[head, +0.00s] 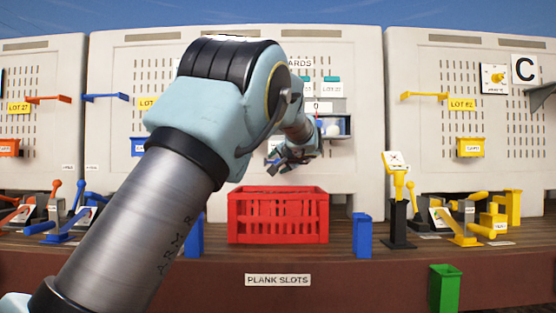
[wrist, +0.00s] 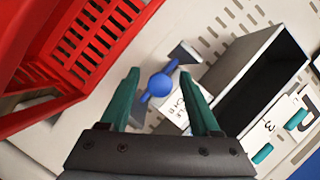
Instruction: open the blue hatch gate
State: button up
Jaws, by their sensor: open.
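In the head view, a blue bar (head: 104,97) sticks out from the left panel, with a blue labelled box (head: 137,147) below it, partly behind my arm. I cannot tell for certain which blue part is the hatch gate. My gripper (head: 290,158) is in front of the middle panel, above the red crate. In the wrist view, my gripper (wrist: 160,78) is open. A round blue knob with small side wings (wrist: 158,86) shows between its fingers, beside a white label. I cannot tell whether the fingers touch it.
A red slatted crate (head: 278,217) stands on the shelf below my gripper; it fills the upper left of the wrist view (wrist: 85,40). A grey open box (wrist: 262,75) is right of the knob. A blue post (head: 362,235) and a yellow-topped black stand (head: 397,205) are right of the crate.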

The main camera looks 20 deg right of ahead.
jog(key=shift+w, duration=0.2)
grip_shut()
dwell(0.5)
jog(key=shift+f, duration=0.1)
dwell(0.8)
